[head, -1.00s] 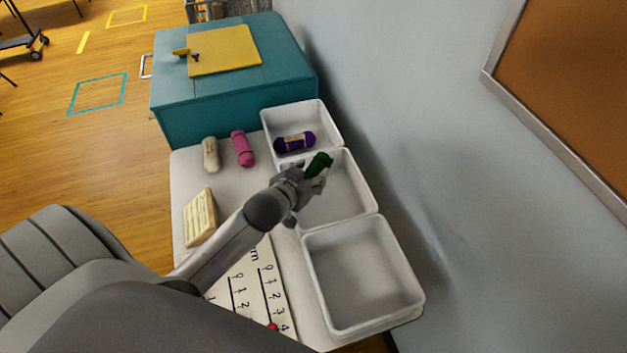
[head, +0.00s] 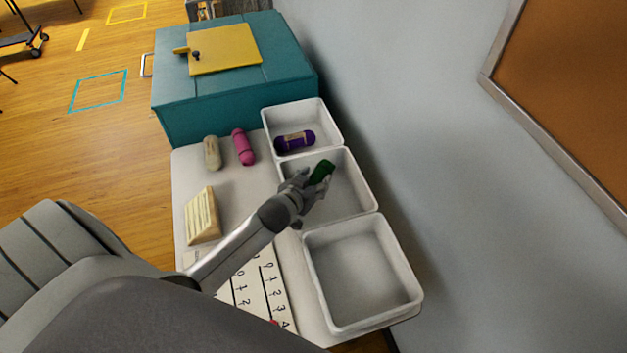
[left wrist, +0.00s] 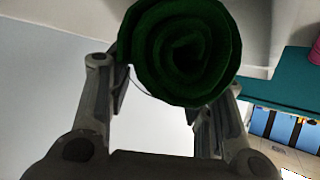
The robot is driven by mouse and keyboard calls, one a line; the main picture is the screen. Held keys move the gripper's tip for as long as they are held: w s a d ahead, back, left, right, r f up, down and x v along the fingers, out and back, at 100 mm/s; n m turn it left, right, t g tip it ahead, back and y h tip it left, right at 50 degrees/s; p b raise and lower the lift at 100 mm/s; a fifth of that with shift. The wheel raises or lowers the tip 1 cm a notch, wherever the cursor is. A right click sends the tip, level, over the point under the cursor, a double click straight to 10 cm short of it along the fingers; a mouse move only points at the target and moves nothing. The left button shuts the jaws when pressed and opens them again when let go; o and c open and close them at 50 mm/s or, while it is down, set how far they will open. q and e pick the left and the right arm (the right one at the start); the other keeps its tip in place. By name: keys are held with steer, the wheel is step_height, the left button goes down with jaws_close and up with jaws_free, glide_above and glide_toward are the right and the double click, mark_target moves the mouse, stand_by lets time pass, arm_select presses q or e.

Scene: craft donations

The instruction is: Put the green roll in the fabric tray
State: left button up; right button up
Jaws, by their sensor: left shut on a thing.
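The dark green roll (head: 322,171) is held by my left gripper (head: 308,182) over the middle white tray (head: 348,184). The roll is tilted in the head view. In the left wrist view the roll (left wrist: 185,48) shows its spiral end, between and beyond the two gripper fingers. The left gripper is shut on it. Three white trays stand in a row: a back one (head: 322,118), the middle one, and an empty front one (head: 365,275). No label shows which is the fabric tray. My right gripper is not in view.
A purple skein (head: 295,141) lies in the back tray. A pink skein (head: 243,147) and a cream one (head: 212,153) lie on the white table (head: 183,168), near a cream striped block (head: 202,215). A teal cabinet (head: 235,100) stands behind; a wall is on the right.

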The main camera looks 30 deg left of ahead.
arm_select(q)
steer(key=shift+f, duration=0.3)
steer(key=o, duration=1)
steer(key=shift+o, duration=0.2)
steer(key=shift+s+r, duration=0.1)
steer(key=shift+r, duration=0.3)
steer(key=b+v, duration=0.1)
steer(key=v, duration=1)
steer(key=shift+s+r, duration=0.2)
steer(key=shift+s, duration=0.15)
steer(key=shift+d, duration=0.1)
